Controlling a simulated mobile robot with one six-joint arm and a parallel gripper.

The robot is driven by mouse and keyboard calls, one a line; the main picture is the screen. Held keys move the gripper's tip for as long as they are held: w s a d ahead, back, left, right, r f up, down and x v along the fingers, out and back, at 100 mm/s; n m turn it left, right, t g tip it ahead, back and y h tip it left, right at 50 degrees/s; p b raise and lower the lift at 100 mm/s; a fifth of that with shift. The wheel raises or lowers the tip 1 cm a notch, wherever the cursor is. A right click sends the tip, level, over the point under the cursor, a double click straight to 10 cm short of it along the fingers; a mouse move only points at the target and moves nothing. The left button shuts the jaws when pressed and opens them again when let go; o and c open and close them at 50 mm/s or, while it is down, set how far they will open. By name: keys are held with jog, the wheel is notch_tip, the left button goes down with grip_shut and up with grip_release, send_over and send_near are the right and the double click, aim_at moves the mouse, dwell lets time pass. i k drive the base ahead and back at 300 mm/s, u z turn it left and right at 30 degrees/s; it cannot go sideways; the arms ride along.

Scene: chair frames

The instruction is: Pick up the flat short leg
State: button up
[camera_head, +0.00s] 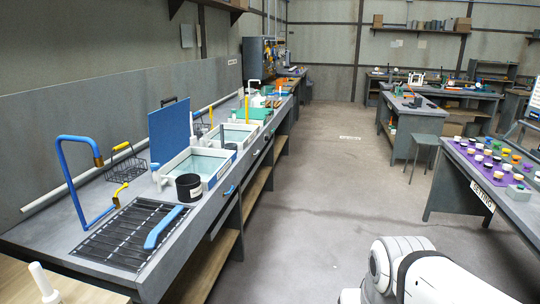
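I cannot make out a flat short leg for certain anywhere in this view. A blue, slightly curved flat piece (165,228) lies on the dark slatted rack (125,236) at the near left; I cannot tell what it is. My gripper is out of view. Only a white and dark part of my own arm shows at the bottom right.
A long grey bench (205,213) runs along the left wall. It bears a blue bent tube (63,180), a black cup (188,187), and water-filled basins (200,160). A stool (423,155) and a table with a purple mat (462,160) stand right. The middle floor is clear.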

aim_at(151, 240)
jog(key=z, duration=0.05)
jog(key=i, duration=1.55)
jog(key=z, duration=1.1)
jog(key=k, duration=1.1)
jog(key=u, duration=0.95)
